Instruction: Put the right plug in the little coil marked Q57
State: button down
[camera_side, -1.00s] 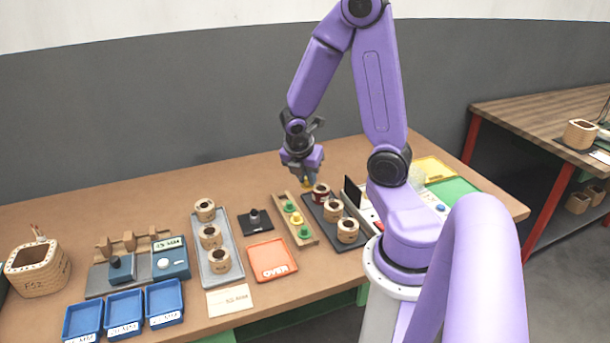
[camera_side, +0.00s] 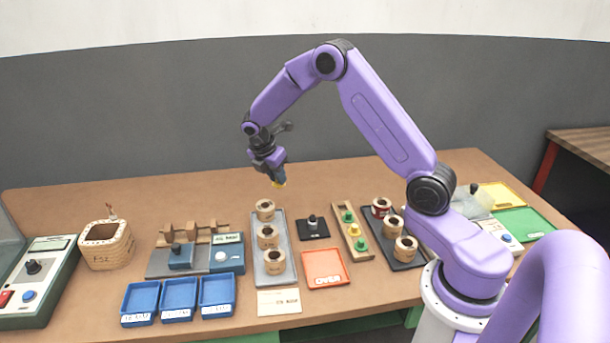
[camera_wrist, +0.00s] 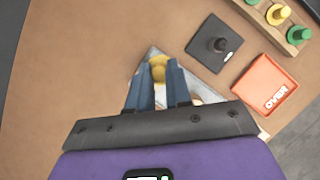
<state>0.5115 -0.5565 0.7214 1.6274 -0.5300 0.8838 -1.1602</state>
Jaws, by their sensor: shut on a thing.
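My gripper (camera_side: 277,180) is shut on a yellow plug (camera_side: 279,184), held in the air above the far end of the grey tray (camera_side: 288,268). In the wrist view the yellow plug (camera_wrist: 158,70) sits between the blue fingertips (camera_wrist: 160,66). Three little tan coils stand in the grey tray: far (camera_side: 265,217), middle (camera_side: 268,241) and near (camera_side: 275,266). The plug is apart from the far coil. Three more little coils (camera_side: 393,230) stand on the black tray, the far one with dark red on it. The coil marks are too small to read.
A wooden rack (camera_side: 338,213) holds green and yellow plugs. Between the trays are a black plate with a knob (camera_side: 313,226) and an orange OVER tray (camera_side: 325,282). A blue tester (camera_side: 228,255), blue bins (camera_side: 179,300) and a large coil (camera_side: 107,250) stand left.

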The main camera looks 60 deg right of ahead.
jog(key=shift+w+a+f, duration=0.35)
jog(key=shift+w+f, duration=0.3)
jog(key=shift+f, duration=0.25)
jog(key=shift+w+a+f, duration=0.35)
jog(key=shift+w+f, duration=0.35)
jog(key=shift+f, duration=0.25)
jog(key=shift+w+a+f, duration=0.35)
jog(key=shift+w+f, duration=0.3)
jog(key=shift+f, duration=0.25)
jog(key=shift+f, duration=0.25)
jog(key=c, duration=0.6)
grip_release()
jog(key=shift+o, duration=0.2)
notch_tip(320, 180, up, 6)
jog(key=shift+r, duration=0.1)
dwell(0.4)
